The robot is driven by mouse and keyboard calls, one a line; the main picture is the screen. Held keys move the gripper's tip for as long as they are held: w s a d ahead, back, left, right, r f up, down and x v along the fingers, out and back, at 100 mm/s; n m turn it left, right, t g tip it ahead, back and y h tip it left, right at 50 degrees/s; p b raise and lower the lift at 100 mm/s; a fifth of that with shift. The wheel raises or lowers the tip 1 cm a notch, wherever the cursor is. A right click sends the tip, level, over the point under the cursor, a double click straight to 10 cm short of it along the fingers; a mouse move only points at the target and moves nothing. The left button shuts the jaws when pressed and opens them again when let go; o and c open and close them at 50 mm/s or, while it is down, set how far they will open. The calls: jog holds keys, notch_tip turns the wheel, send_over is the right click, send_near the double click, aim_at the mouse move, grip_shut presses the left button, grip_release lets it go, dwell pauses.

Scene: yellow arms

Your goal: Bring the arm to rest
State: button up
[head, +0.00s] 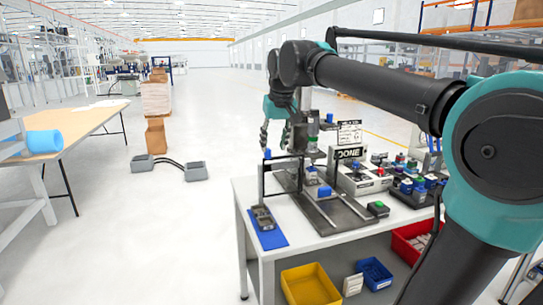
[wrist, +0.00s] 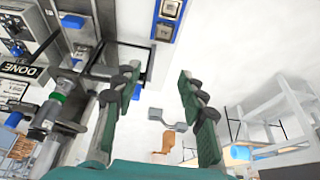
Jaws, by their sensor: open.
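My arm reaches across the right side of the head view, dark grey with teal joints. My gripper (head: 275,140) hangs fingers-down at the back left of the white work table (head: 245,194), in front of open floor in the picture. The wrist view shows both fingers of my gripper (wrist: 160,80) spread apart with nothing between them. Its left finger overlaps the table fixtures in that picture; I cannot tell the exact gap to them.
The table holds a black press fixture (head: 345,212), a blue mat (head: 268,236) and a DONE sign (head: 350,153). A yellow bin (head: 310,285) and a red bin (head: 408,243) sit below. A wooden-topped table (head: 85,122) stands left. Floor between is largely clear.

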jog(key=s+d+f+m, duration=0.1)
jog(key=s+d+f, duration=0.1)
jog(key=d+f, duration=0.35)
jog(key=s+d+f, duration=0.2)
jog(key=f, duration=0.7)
jog(key=s+d+f+m, duration=0.1)
jog(key=s+d+f, duration=0.1)
jog(key=d+f, duration=0.35)
jog(key=s+d+f, duration=0.2)
jog(key=s+f, duration=0.5)
jog(key=f, duration=0.1)
jog(key=s+d+f+m+h, duration=0.1)
jog(key=s+d+f, duration=0.2)
jog(key=s+f, duration=0.4)
notch_tip(320, 180, down, 2)
jog(key=shift+s+d+f, duration=0.15)
jog(key=shift+s+f, duration=0.05)
jog(key=shift+s, duration=0.05)
jog(key=shift+o, duration=0.5)
